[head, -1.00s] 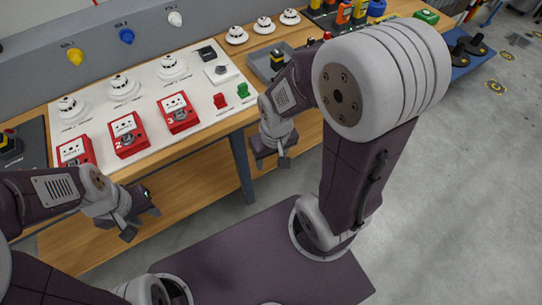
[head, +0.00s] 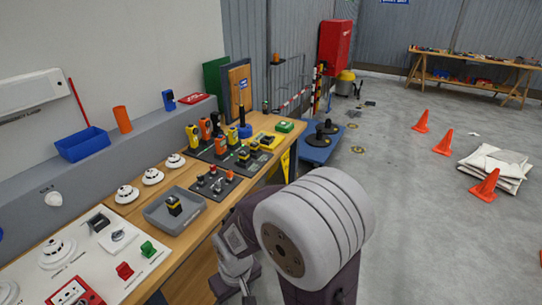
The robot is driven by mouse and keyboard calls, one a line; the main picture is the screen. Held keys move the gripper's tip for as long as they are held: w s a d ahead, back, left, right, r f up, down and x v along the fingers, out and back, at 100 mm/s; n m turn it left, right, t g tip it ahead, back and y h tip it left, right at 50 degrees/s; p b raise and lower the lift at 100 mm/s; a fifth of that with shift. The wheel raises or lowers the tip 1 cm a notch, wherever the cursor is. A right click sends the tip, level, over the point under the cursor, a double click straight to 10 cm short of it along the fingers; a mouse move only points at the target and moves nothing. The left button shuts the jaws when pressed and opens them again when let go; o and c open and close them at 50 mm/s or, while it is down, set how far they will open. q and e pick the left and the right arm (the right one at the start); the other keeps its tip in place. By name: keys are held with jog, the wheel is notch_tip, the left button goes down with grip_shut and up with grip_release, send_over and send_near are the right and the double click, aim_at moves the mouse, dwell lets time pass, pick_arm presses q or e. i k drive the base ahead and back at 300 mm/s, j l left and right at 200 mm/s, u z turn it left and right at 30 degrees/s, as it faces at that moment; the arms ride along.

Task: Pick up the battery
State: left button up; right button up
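A small black and yellow block (head: 174,205) that looks like a battery stands in a grey tray (head: 154,219) on the wooden bench. More black and yellow blocks (head: 243,157) stand on a dark mat further along the bench; I cannot tell for sure which is the battery meant. My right gripper (head: 236,290) hangs at the bottom of the head view, in front of the bench edge and apart from the tray. Its fingers are partly cut off and hidden by my arm. My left gripper is out of view.
A dark board with small red and black parts (head: 213,183) lies beside the tray. White detectors (head: 152,176) line the back of the bench. A blue bin (head: 83,144) is on the rear ledge. Orange cones (head: 446,141) and folded white sheets (head: 500,163) occupy the otherwise open floor at right.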

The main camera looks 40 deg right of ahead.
aim_at(244, 155)
jog(key=z, duration=1.15)
jog(key=u, duration=1.3)
jog(key=z, duration=1.3)
jog(key=i+l+u, duration=0.15)
jog(key=i+l, duration=0.05)
jog(key=i, duration=0.1)
